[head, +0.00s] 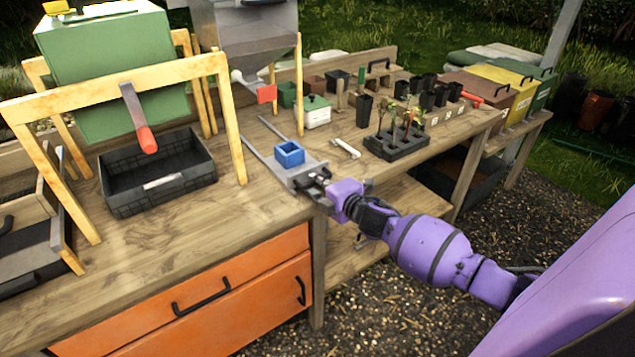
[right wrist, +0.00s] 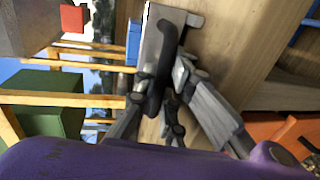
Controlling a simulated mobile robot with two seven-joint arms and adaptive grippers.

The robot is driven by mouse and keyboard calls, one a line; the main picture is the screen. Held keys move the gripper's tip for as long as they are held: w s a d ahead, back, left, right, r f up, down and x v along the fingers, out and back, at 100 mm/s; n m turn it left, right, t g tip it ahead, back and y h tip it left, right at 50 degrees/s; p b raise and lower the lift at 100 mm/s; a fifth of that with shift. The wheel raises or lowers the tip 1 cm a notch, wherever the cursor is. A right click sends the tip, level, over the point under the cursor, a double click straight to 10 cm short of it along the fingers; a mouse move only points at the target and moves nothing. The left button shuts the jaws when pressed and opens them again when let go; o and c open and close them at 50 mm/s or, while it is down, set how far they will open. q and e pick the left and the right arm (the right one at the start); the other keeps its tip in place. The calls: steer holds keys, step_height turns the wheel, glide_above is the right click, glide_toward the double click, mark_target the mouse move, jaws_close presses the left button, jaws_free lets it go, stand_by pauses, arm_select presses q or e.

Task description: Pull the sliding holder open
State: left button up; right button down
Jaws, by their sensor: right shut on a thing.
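The sliding holder (head: 303,170) is a grey plate on two rails on the wooden bench, with a blue square pot (head: 289,154) on it. Its front edge lies at the bench's front edge. My right gripper (head: 324,184) is at the holder's front, shut on its handle. In the right wrist view the dark handle (right wrist: 164,65) runs down between the fingers of my right gripper (right wrist: 170,108), with the grey holder plate (right wrist: 150,38) behind it. The gripper hides part of the handle in the head view. My left gripper is not in view.
A grey hopper (head: 245,35) with a red flap (head: 267,94) stands behind the holder. A white tool (head: 346,148) and a black tray of seedlings (head: 397,145) lie to the right. A black crate (head: 160,185) stands left. Orange drawers (head: 215,305) are below the bench top.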

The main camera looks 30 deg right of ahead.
steer(key=shift+s+r, duration=0.1)
steer(key=shift+s, duration=0.05)
steer(key=c, duration=2.1)
jaws_free()
steer(key=shift+s, duration=0.1)
steer(key=v, duration=1.1)
steer(key=shift+s+d, duration=0.1)
steer(key=shift+s, duration=0.3)
